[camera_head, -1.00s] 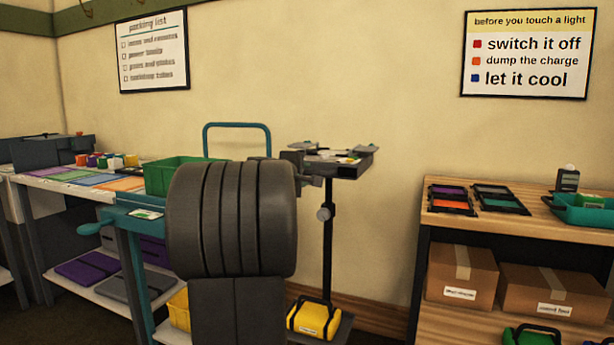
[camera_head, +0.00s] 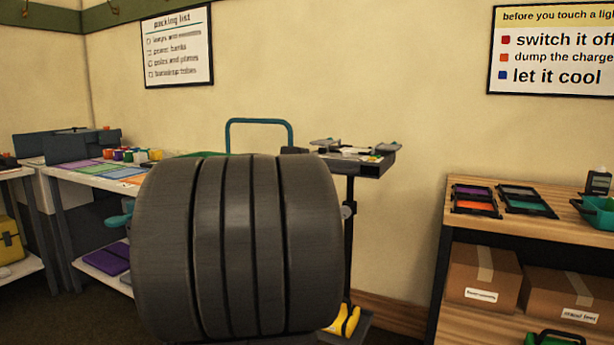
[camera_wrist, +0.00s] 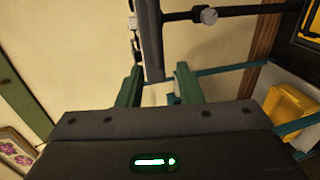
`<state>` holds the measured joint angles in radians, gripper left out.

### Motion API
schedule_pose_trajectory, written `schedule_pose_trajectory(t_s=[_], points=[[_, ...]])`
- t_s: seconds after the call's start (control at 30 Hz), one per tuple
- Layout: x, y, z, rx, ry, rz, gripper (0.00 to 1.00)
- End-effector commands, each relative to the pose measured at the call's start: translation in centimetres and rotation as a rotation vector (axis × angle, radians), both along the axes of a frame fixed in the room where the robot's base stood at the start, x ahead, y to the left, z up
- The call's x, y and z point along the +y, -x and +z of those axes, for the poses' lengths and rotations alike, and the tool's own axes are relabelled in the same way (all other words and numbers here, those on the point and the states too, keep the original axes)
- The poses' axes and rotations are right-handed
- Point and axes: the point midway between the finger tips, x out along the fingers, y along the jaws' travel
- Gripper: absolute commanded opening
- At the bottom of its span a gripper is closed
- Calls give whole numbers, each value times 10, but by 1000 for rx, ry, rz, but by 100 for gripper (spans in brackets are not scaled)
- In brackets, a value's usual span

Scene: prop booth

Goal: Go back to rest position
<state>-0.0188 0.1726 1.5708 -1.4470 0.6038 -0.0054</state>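In the wrist view my gripper (camera_wrist: 158,80) shows as two dark green fingers standing apart with a clear gap. I see nothing held between them. A dark bar (camera_wrist: 150,40) shows in line with the gap; I cannot tell how far beyond the fingertips it is. In the head view my own large dark grey arm link fills the middle, and my gripper is hidden there.
A small tray stand (camera_head: 350,168) on a black pole is just right of my arm. A teal cart handle (camera_head: 258,121) rises behind it. A wooden-topped shelf (camera_head: 545,225) stands at right, a white table (camera_head: 75,173) at left. Dark floor shows at lower left.

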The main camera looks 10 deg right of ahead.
Motion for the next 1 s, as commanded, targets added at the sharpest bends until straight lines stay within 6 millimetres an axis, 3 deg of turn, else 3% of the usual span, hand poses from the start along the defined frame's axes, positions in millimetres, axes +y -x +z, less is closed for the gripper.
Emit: schedule_pose_trajectory(t_s=[0.23,0.7,1.0], points=[[-11,-16,-5,0,1,-3,33],[-58,-84,-21,-2,1,-2,33],[-76,-111,-26,-4,1,0,33]])
